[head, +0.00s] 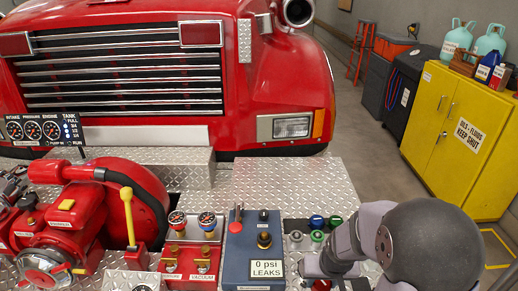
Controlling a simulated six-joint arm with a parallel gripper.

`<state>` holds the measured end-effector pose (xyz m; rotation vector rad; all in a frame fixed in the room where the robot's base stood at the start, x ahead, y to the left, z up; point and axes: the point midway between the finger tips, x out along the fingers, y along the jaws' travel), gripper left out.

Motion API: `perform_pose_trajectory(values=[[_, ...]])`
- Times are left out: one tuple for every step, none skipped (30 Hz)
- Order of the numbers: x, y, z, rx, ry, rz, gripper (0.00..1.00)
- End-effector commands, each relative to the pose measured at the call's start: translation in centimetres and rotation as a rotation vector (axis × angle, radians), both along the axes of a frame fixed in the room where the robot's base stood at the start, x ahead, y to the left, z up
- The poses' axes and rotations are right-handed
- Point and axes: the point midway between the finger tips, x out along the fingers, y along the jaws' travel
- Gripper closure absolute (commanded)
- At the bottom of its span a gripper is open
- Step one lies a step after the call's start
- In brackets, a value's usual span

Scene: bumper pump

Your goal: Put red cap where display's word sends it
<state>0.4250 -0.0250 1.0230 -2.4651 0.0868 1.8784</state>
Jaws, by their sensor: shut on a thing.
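The display (267,269) on the front of the blue box reads "0 psi LEAKS". My gripper (338,283) is at the bottom edge, right of the blue box, mostly hidden by my arm and cut off by the picture edge. A red piece (321,285), which looks like the red cap, shows at its fingers. The gripper is shut on it; the grip itself is only partly visible.
The blue box (240,243) carries a lever and knobs. Left of it are two gauges (207,221) with brass fittings, a yellow-handled lever (128,215) and a red pump (60,235). Diamond plate (285,180) lies bare behind. A red truck and yellow cabinet (455,135) stand further back.

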Motion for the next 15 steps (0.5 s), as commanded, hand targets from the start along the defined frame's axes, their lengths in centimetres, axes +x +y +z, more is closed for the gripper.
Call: perform_pose_trajectory(values=[[0.1,0.7,1.6,0.0,-0.002,0.019,0.89],[0.1,1.0,1.9,0.0,-0.002,0.027,0.89],[0.1,1.3,2.3,0.0,-0.003,0.036,0.89],[0.1,1.6,2.5,0.0,-0.003,0.043,0.89],[0.1,1.8,2.7,0.0,-0.003,0.049,0.89],[0.1,2.0,3.0,0.0,-0.003,0.055,0.89],[0.1,2.1,3.1,0.0,-0.003,0.059,0.89],[0.2,2.3,3.2,0.0,-0.003,0.062,0.89],[0.2,2.4,3.3,0.0,-0.003,0.066,0.89],[0.2,2.4,3.3,0.0,-0.003,0.067,0.89],[0.2,2.5,3.3,0.001,-0.003,0.069,0.89],[0.2,2.5,3.3,0.0,-0.003,0.07,0.89],[0.2,2.6,3.3,0.0,-0.003,0.071,0.89],[0.2,2.6,3.3,0.0,-0.003,0.071,0.89],[0.2,2.6,3.3,0.0,-0.003,0.071,0.89]])
